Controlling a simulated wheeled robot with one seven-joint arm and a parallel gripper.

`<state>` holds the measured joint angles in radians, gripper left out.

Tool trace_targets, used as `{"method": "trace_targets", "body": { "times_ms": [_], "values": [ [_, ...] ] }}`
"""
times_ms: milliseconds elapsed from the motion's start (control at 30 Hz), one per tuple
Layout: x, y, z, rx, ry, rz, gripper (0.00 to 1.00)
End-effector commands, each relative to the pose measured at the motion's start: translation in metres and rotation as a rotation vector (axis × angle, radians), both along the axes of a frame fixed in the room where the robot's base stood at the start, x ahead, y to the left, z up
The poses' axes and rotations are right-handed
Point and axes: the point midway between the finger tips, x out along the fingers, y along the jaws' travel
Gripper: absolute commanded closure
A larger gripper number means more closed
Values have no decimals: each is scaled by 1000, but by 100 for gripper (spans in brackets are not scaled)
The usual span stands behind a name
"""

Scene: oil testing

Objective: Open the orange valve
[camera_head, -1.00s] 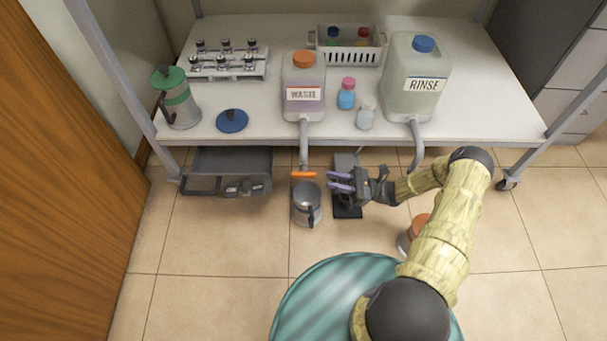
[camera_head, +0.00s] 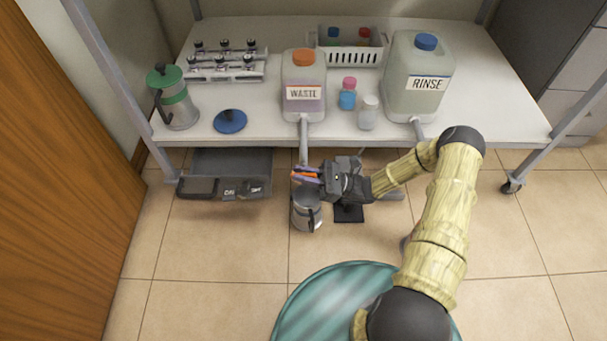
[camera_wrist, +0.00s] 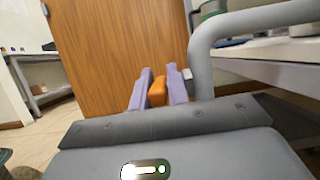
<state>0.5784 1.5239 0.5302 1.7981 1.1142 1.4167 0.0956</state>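The orange valve (camera_head: 304,175) is a small handle at the lower end of the grey pipe (camera_head: 304,142) under the WASTE jug (camera_head: 303,90). My gripper (camera_head: 302,174) reaches it from the right, its purple fingers on either side of the handle. In the wrist view the orange valve (camera_wrist: 157,92) sits between the two fingers of my gripper (camera_wrist: 160,80). Whether the fingers press on it I cannot tell. The handle is partly hidden by the fingers. A metal pitcher (camera_head: 306,208) stands on the floor below the valve.
The RINSE jug (camera_head: 415,75) stands on the white table (camera_head: 265,125), its pipe (camera_head: 418,130) bending down beyond the front edge. A grey box (camera_head: 225,187) lies under the table at left. A wooden door (camera_head: 60,170) is at far left. The floor in front is mostly clear.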

Motion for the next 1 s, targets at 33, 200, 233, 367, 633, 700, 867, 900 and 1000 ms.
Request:
{"method": "trace_targets", "body": {
  "times_ms": [33,200,233,367,633,700,867,900,1000],
  "values": [
    [0,0,0,0,0,0,94],
    [0,0,0,0,0,-1,100],
    [0,0,0,-1,0,-1,100],
    [0,0,1,-8,1,-1,100],
    [0,0,4,-68,4,-1,100],
    [0,0,5,-95,5,-1,100],
    [0,0,7,-175,9,-1,100],
    [0,0,7,-199,10,-1,100],
    [0,0,8,-263,12,0,100]
  ]
}}
